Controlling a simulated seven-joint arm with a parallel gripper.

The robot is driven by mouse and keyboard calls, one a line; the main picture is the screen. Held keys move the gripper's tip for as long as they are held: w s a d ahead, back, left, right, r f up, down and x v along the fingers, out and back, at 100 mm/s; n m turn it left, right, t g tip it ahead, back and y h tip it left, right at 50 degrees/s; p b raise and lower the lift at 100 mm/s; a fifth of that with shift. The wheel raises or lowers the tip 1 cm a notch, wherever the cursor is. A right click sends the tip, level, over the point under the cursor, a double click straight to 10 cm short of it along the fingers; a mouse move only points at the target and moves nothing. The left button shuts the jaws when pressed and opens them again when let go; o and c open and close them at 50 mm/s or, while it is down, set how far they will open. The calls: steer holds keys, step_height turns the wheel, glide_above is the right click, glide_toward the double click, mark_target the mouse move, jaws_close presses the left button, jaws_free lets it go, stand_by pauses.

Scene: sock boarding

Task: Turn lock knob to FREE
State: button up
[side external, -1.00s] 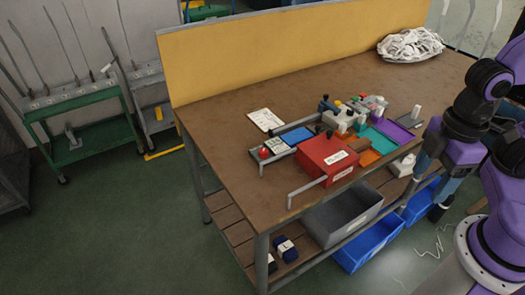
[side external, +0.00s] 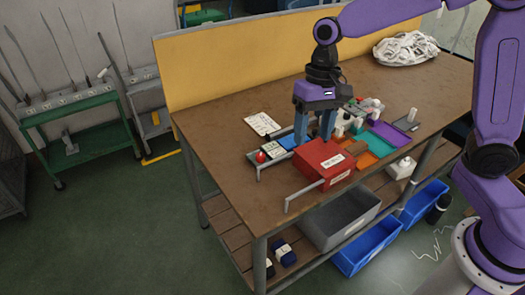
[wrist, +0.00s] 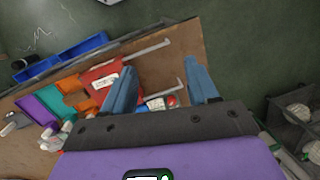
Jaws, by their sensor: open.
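A red box (side external: 322,165) with a white label stands on the brown bench; it also shows in the wrist view (wrist: 100,82). A round red knob (side external: 261,157) sits at the left end of the grey rail fixture, beside a small labelled plate (side external: 274,148). In the wrist view the red knob (wrist: 171,101) shows between my fingers. I cannot tell which part is the lock knob, and its lettering is too small to read. My gripper (side external: 313,139) points down with open, empty fingers, above and behind the red box, right of the red knob; the fingers hide part of the fixture.
Purple, teal and orange trays (side external: 388,134) and small parts crowd the right of the box. A grey bar (side external: 303,194) juts out in front. A white paper (side external: 262,124) lies behind the fixture, and a white heap (side external: 405,50) lies at the back right. The bench's left side is clear.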

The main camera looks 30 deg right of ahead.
steer(key=w+d+f+m+y, duration=0.25)
steer(key=w+m, duration=0.55)
steer(key=w, duration=0.6)
steer(key=m, duration=0.7)
glide_toward(261, 155)
steer(key=shift+t, duration=0.4)
steer(key=x, duration=0.8)
steer(key=shift+s+f, duration=0.25)
steer(key=shift+c, duration=0.3)
steer(key=shift+y, duration=0.25)
steer(key=c, duration=1)
